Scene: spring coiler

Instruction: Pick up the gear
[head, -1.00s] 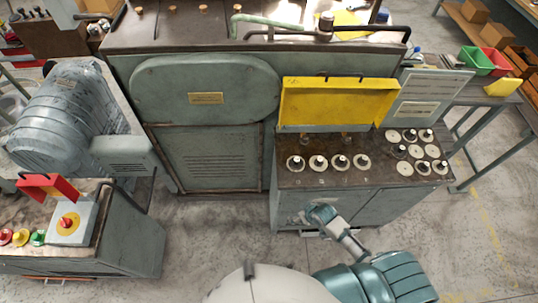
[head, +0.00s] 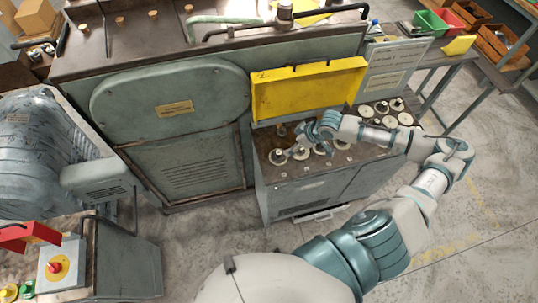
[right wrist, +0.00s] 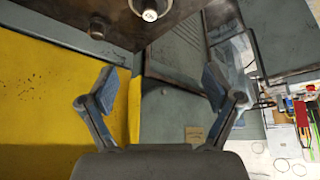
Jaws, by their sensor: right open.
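Several pale round gears sit on pegs on the dark top of the grey cabinet (head: 310,192). The leftmost gear of the front row (head: 277,158) is in clear view; others in that row are partly hidden by my right gripper and arm. More gears (head: 382,107) stand at the right end of the top. My right gripper (head: 295,143) is open and empty above the left end of the front row. In the right wrist view its two fingers (right wrist: 160,86) are spread, and a round knob-like end (right wrist: 149,12) shows at the top edge. My left gripper is not in view.
A yellow panel (head: 308,88) stands behind the front row, close to my gripper. A sign board (head: 394,68) is to its right. The large grey machine (head: 175,92) is at left. A control box with a red button (head: 55,267) is lower left.

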